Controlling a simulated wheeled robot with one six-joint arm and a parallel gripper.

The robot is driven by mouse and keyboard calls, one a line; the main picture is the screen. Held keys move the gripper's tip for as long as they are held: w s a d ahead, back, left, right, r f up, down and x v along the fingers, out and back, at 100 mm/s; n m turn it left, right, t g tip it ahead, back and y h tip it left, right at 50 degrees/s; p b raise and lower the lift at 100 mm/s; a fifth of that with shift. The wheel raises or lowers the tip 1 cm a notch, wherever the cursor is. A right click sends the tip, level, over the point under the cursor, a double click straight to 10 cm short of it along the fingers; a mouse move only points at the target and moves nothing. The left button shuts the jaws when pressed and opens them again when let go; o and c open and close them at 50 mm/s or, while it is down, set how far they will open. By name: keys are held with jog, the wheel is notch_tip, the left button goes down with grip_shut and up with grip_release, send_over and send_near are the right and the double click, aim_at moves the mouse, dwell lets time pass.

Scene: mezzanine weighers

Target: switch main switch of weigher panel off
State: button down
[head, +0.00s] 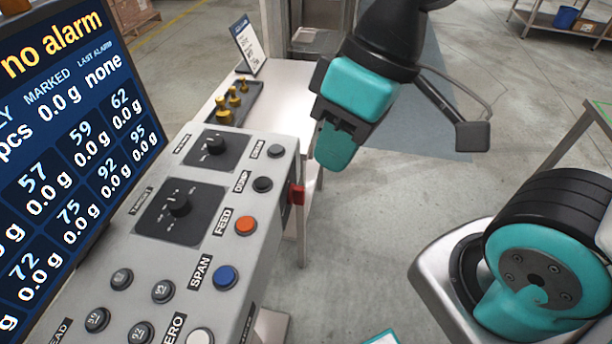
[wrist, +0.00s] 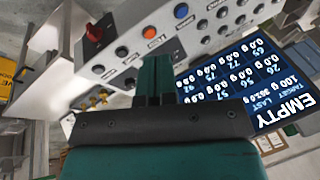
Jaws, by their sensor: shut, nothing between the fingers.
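The weigher panel (head: 215,185) is a grey box with knobs and buttons on its sloping top; it also shows in the wrist view (wrist: 130,45). A red switch (head: 297,194) sticks out of its right side, seen edge-on in the head view. In the wrist view a red rotary knob on a dark plate (wrist: 95,33) shows at upper left; I cannot tell its setting. My gripper (head: 336,150) is shut and empty, above and to the right of the panel, apart from the switch. Its teal fingers (wrist: 155,75) are together in the wrist view.
A large screen (head: 70,130) stands left of the panel, reading "no alarm". Brass weights (head: 234,100) and a sign (head: 248,45) stand on the bench behind. Black rotary knobs (head: 179,206) and several buttons, including orange (head: 245,226) and blue (head: 226,277), are on the panel.

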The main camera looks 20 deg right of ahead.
jog(key=n+g+y+b, duration=0.1)
jog(key=n+b, duration=0.1)
jog(key=b, duration=0.4)
send_over(297, 195)
jog(key=s+d, duration=0.1)
jog(key=s, duration=0.2)
notch_tip(297, 195, down, 8)
jog(key=w+d+f+n+g+y+b, duration=0.1)
jog(key=w+d+f+b, duration=0.4)
jog(key=w+d+f, duration=0.5)
jog(key=shift+d+f+n+y, duration=0.5)
jog(key=shift+f+n, duration=0.45)
jog(key=shift+n, duration=0.05)
jog(key=s+a+f+p, duration=0.1)
jog(key=s+a+f, duration=0.3)
jog(key=a+f, duration=0.4)
jog(key=shift+s+a, duration=0.15)
jog(key=shift+s, duration=0.25)
